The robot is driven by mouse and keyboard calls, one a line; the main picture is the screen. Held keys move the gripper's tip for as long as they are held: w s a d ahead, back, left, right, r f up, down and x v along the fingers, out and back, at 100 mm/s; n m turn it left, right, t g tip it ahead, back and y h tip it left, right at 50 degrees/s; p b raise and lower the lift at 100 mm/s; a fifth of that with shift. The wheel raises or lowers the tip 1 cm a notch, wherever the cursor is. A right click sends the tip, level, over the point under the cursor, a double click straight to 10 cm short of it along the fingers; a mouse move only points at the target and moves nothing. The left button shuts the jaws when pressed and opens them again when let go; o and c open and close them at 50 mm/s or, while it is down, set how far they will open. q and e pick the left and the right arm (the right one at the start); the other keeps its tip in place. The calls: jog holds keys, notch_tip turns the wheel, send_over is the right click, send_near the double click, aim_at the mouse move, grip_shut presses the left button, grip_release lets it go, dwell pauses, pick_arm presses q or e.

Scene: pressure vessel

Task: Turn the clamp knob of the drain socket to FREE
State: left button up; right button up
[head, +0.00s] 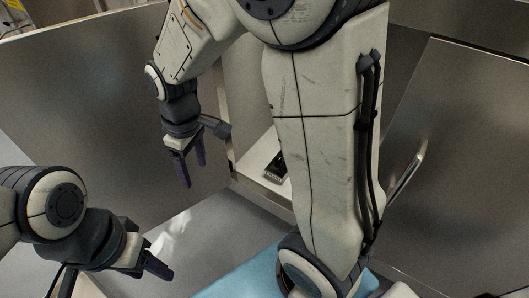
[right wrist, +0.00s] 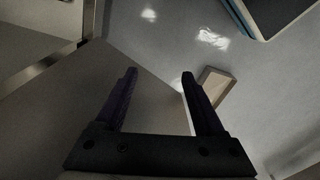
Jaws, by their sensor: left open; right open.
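I cannot make out the drain socket or its clamp knob in either view. My right gripper (head: 194,174) hangs fingers-down left of the middle in the head view, open and empty, above the grey floor area. In the right wrist view its two purple-dark fingers (right wrist: 159,74) stand apart with nothing between them. My left gripper (head: 151,257) is low at the left of the head view, open, with no object seen in it. A small dark object (head: 275,168) lies on a pale ledge, partly hidden by my right arm; I cannot tell what it is.
A metal panel (head: 90,95) stands behind the grippers. A metal door (head: 455,170) with a bar handle (head: 407,172) is at the right. A light-blue surface (head: 240,277) is at the bottom. A tan block (right wrist: 214,88) lies on grey floor in the right wrist view.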

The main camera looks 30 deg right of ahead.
jog(key=w+d+f, duration=0.6)
jog(key=w+d, duration=0.2)
jog(key=d, duration=0.2)
jog(key=b, duration=0.2)
send_over(279, 160)
notch_tip(279, 160, down, 12)
jog(key=shift+h, duration=0.3)
notch_tip(279, 160, down, 10)
jog(key=b, duration=0.4)
jog(key=shift+f+b, duration=0.2)
jog(key=shift+b, duration=0.15)
grip_shut()
